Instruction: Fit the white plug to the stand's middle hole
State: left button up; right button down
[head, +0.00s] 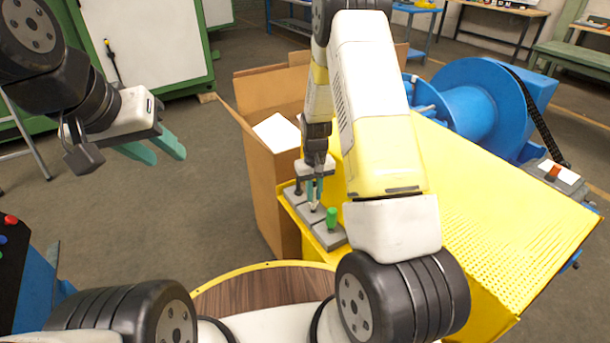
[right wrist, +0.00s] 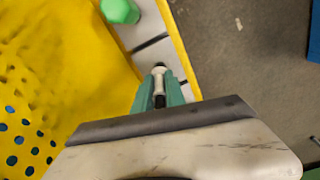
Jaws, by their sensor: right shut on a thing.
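The grey stand (head: 327,238) sits along the near left edge of the yellow surface. A green plug (head: 331,217) stands upright in its near block and also shows in the right wrist view (right wrist: 120,10). A dark plug (head: 298,187) stands at the far block. My right gripper (head: 315,194) points down over the middle block, its teal fingers (right wrist: 158,92) shut on the white plug (right wrist: 158,71). The plug's end is at or just above the block; the hole is hidden, and I cannot tell if it is inside. My left gripper (head: 158,150) is open and empty, far left.
An open cardboard box (head: 262,185) stands left of the yellow perforated surface (head: 500,215). A blue drum machine (head: 475,105) with a black chain is behind it. A round wooden top (head: 262,295) is in front. Floor is clear beneath my left gripper.

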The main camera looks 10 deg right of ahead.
aim_at(314, 186)
jog(key=shift+f, duration=2)
jog(key=c, duration=1.3)
grip_release()
jog(key=shift+r, duration=3.9)
